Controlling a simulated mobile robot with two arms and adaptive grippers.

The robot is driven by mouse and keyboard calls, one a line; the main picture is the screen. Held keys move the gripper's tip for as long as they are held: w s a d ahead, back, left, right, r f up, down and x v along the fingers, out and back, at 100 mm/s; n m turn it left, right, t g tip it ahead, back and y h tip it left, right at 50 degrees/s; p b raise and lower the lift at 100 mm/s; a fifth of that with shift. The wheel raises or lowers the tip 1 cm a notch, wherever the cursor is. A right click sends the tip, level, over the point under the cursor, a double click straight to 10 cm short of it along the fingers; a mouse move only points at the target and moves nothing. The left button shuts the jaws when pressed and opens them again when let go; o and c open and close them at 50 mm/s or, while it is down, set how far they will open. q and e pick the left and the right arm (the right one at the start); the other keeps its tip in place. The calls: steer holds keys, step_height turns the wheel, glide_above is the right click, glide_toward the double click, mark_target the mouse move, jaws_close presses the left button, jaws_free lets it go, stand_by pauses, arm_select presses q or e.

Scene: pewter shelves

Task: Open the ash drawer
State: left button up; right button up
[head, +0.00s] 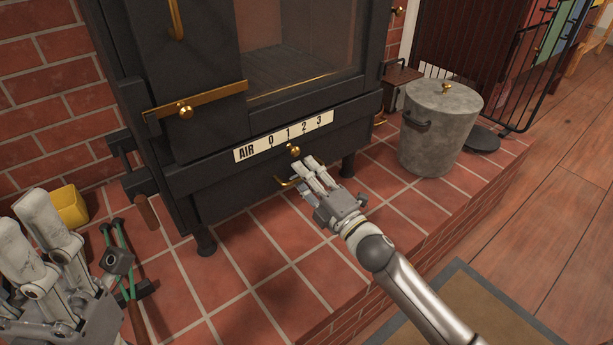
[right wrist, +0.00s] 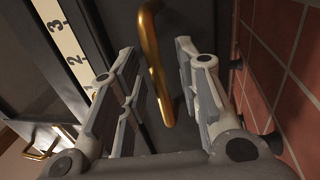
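The ash drawer (head: 228,190) is the dark front low on the black stove, under the AIR scale strip (head: 284,137). It looks closed. Its brass handle (head: 285,184) sticks out at the drawer's right part. My right gripper (head: 310,170) is at this handle and hides part of it. In the right wrist view the brass handle (right wrist: 155,70) lies between the two spread fingers of my right gripper (right wrist: 157,75), with gaps at its sides. My left gripper (head: 22,218) is at the lower left, away from the stove, with its fingers apart and nothing seen between them.
A grey lidded bucket (head: 440,128) stands on the tiled hearth (head: 262,285) to the right. A yellow box (head: 70,207) and green-handled tools (head: 122,262) lie at the left. The hearth before the drawer is mostly clear.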

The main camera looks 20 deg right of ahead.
steer(key=shift+c, duration=0.2)
jaws_close()
stand_by(0.3)
